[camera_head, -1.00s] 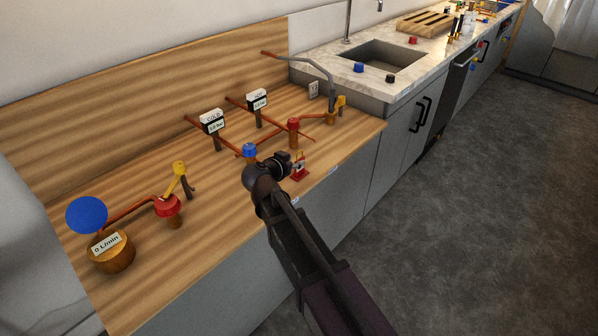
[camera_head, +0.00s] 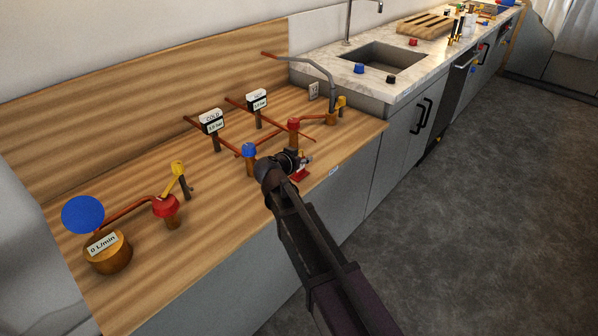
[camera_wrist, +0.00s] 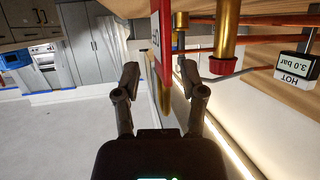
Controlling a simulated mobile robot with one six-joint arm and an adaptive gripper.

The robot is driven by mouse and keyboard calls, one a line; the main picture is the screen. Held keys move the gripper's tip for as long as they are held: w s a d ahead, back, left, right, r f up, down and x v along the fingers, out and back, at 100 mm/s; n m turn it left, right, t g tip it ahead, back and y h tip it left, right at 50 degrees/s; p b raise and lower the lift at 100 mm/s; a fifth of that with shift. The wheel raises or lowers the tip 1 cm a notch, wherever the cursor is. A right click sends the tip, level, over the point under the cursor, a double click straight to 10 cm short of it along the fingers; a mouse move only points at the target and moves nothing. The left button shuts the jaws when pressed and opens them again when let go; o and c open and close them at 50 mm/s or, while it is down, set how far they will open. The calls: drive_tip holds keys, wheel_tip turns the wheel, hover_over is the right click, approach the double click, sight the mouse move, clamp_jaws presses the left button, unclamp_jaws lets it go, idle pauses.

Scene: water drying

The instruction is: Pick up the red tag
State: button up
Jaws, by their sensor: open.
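The red tag (camera_head: 300,176) stands near the front edge of the wooden counter, partly hidden behind my gripper (camera_head: 291,160) in the head view. In the wrist view the red tag (camera_wrist: 164,35) is a red upright piece with a pale label on its side, at the top centre. My gripper (camera_wrist: 160,78) is open, with one dark finger on each side of the picture's middle. The tag lies ahead, in line with the gap between the fingers. Nothing is held. Whether a finger touches the tag, I cannot tell.
A blue-capped valve (camera_head: 249,151) stands left of my gripper and a red-capped valve (camera_head: 293,126) behind it. Copper pipes and a COLD gauge (camera_head: 212,121) lie further back. A HOT gauge (camera_wrist: 296,68) shows at the wrist view's right.

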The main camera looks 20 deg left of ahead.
idle(0.5)
clamp_jaws()
drive_tip(key=shift+r, duration=0.25)
wheel_tip(320, 180, up, 3)
drive_tip(key=p, duration=0.3)
drive_tip(key=shift+p, duration=0.3)
drive_tip(key=s+d+r+p, duration=0.1)
drive_tip(key=s, duration=1.5)
drive_tip(key=shift+d+r, duration=0.25)
drive_tip(key=shift+r, duration=0.05)
